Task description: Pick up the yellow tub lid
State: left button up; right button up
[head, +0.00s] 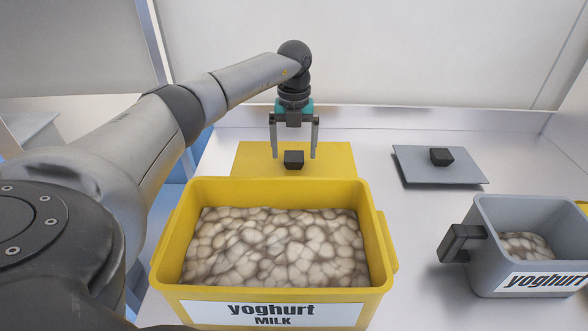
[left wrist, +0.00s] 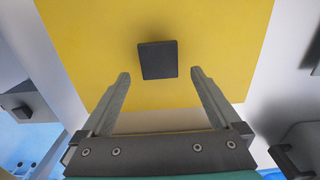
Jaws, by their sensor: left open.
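The yellow tub lid (head: 330,158) lies flat on the table behind the yellow tub (head: 168,235), with a dark square knob (head: 293,160) at its middle. The lid (left wrist: 215,60) and its knob (left wrist: 157,60) also show in the left wrist view. My left gripper (head: 293,154) is open and points down over the lid, its fingers on either side of the knob in the head view. In the left wrist view the knob lies just beyond the fingertips (left wrist: 160,75), apart from them. The tub is labelled yoghurt milk and is full of pale brownish lumps. My right gripper is not in view.
A grey lid (head: 415,172) with a dark knob lies on the table to the right. A grey tub (head: 490,255) with a dark handle and a yoghurt label stands at the right front. Bare table lies between them and the yellow tub. A pale wall closes the back.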

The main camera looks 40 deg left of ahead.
pick_arm(q)
notch_tip(320, 180, down, 2)
jog(key=shift+f, duration=0.1)
grip_shut()
dwell(0.8)
